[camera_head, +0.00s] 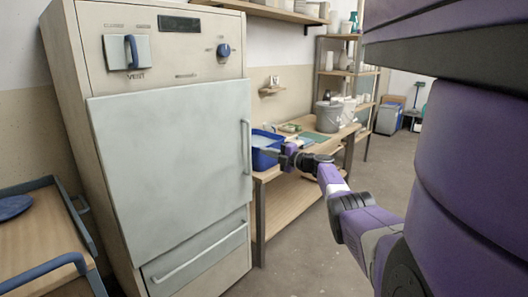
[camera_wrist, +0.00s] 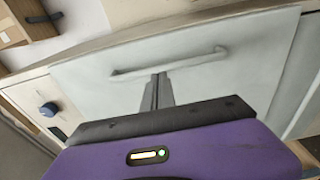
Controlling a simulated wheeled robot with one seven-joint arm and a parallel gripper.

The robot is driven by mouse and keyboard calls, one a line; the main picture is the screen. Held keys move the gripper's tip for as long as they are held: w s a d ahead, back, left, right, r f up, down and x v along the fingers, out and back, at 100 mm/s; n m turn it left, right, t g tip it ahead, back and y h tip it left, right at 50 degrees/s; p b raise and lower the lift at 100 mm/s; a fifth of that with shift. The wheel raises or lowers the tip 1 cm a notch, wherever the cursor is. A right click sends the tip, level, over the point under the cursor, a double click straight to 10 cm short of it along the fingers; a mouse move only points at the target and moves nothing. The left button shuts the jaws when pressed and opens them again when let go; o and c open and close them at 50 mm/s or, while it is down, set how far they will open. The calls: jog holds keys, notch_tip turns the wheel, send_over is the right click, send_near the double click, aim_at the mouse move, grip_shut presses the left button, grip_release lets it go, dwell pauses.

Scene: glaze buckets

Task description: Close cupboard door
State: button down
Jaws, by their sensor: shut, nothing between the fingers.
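The cupboard (camera_head: 68,60) is a tall cream cabinet at the left of the head view. Its pale grey door (camera_head: 170,165) covers most of the front, with a vertical bar handle (camera_head: 247,147) near its right edge. I cannot tell whether the door is fully flush or slightly ajar. My gripper (camera_head: 270,152) is just right of the handle, its fingers pointing left. In the wrist view the fingers (camera_wrist: 158,80) are together and empty, with their tips close to the middle of the handle (camera_wrist: 170,63). Contact with the handle or door (camera_wrist: 235,75) cannot be made out.
A wooden workbench (camera_head: 328,146) with a blue tub (camera_head: 265,140) and a grey bucket (camera_head: 328,117) stands right of the cupboard, close behind my gripper. A drawer (camera_head: 200,258) is below the door. A wooden cart (camera_head: 35,235) stands at left. Floor is clear in front of the bench.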

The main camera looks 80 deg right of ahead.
jog(key=s, duration=0.8)
jog(key=shift+s, duration=0.35)
jog(key=shift+d, duration=0.15)
